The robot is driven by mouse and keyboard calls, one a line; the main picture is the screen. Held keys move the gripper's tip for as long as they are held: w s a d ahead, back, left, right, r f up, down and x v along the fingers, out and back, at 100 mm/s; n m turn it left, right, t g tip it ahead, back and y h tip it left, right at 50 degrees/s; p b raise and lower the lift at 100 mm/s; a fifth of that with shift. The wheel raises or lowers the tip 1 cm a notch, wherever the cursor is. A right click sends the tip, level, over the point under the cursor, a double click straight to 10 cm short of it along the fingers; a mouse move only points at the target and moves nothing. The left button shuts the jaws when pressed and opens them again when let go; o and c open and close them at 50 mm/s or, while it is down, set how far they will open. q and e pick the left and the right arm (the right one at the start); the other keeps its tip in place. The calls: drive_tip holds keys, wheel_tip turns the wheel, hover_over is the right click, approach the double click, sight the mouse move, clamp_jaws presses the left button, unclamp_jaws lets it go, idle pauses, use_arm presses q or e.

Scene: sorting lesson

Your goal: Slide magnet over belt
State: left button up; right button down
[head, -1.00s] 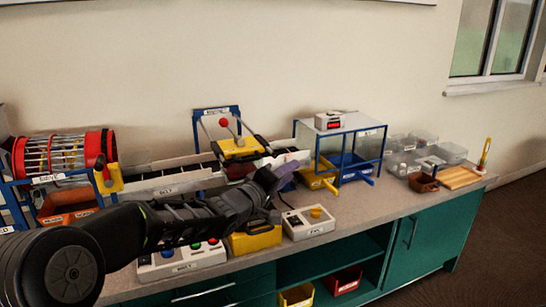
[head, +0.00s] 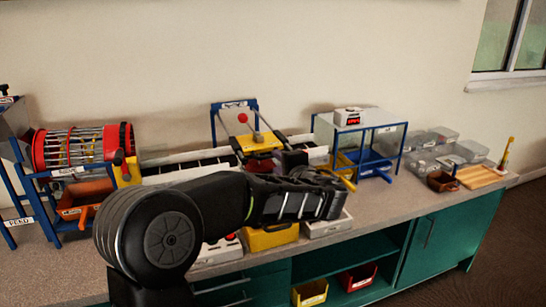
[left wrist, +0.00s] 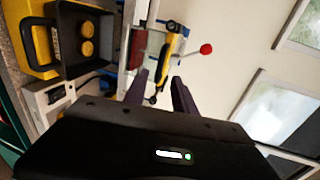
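My right gripper is out of view.
A red sieve drum (head: 80,147) stands at the left. A glass tank in a blue frame (head: 362,128) stands right of the magnet. Clear plastic boxes (head: 430,150) sit at the right. A yellow bin (head: 270,237) and control boxes line the counter's front edge.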

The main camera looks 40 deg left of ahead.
sight(270, 157)
use_arm(q)
drive_tip(key=shift+a, duration=0.1)
drive_tip(key=p+x, duration=0.1)
drive_tip(key=x, duration=0.6)
drive_tip(key=shift+w+a+f, duration=0.15)
drive_tip(key=shift+w+a, duration=0.05)
drive_tip(key=shift+a, duration=0.05)
clamp_jaws()
idle(1.3)
